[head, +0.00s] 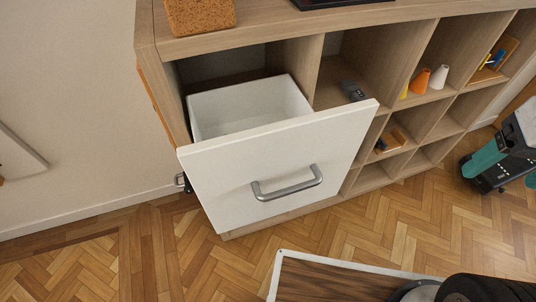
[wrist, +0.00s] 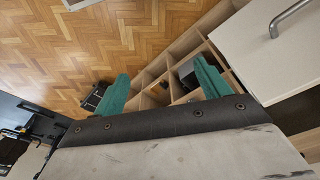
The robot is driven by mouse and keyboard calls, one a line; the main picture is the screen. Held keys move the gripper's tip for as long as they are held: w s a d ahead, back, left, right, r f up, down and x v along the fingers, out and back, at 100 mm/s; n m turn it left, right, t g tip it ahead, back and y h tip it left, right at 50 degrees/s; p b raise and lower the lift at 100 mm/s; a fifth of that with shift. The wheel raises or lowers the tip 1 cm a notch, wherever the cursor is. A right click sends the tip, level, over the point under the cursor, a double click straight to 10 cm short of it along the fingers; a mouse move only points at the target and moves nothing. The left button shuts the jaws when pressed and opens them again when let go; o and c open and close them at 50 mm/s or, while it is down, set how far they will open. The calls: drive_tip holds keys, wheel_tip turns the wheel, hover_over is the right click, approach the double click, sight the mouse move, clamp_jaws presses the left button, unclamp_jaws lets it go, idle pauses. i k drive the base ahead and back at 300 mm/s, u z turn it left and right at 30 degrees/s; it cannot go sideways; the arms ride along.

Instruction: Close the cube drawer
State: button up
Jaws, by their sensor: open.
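The cube drawer (head: 250,175) is a white box in the top left compartment of a wooden cube shelf. It stands pulled out, and the visible part of its inside looks empty. Its front carries a grey bar handle (head: 287,183). In the wrist view the drawer front (wrist: 265,45) is at the upper right, with the handle (wrist: 291,15) at the top edge. My gripper (wrist: 160,70) has two teal fingers spread wide with nothing between them. It is apart from the drawer, which lies to the right of the fingers.
The wooden shelf (head: 295,55) has open compartments holding a dark grey item (head: 352,91), an orange cone (head: 421,81) and a white cone (head: 439,77). A cork block (head: 200,15) sits on top. Parquet before the drawer is clear.

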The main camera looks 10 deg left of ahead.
sight(277, 155)
drive_tip(key=u, duration=1.05)
drive_tip(key=k, duration=0.8)
drive_tip(key=z, duration=0.55)
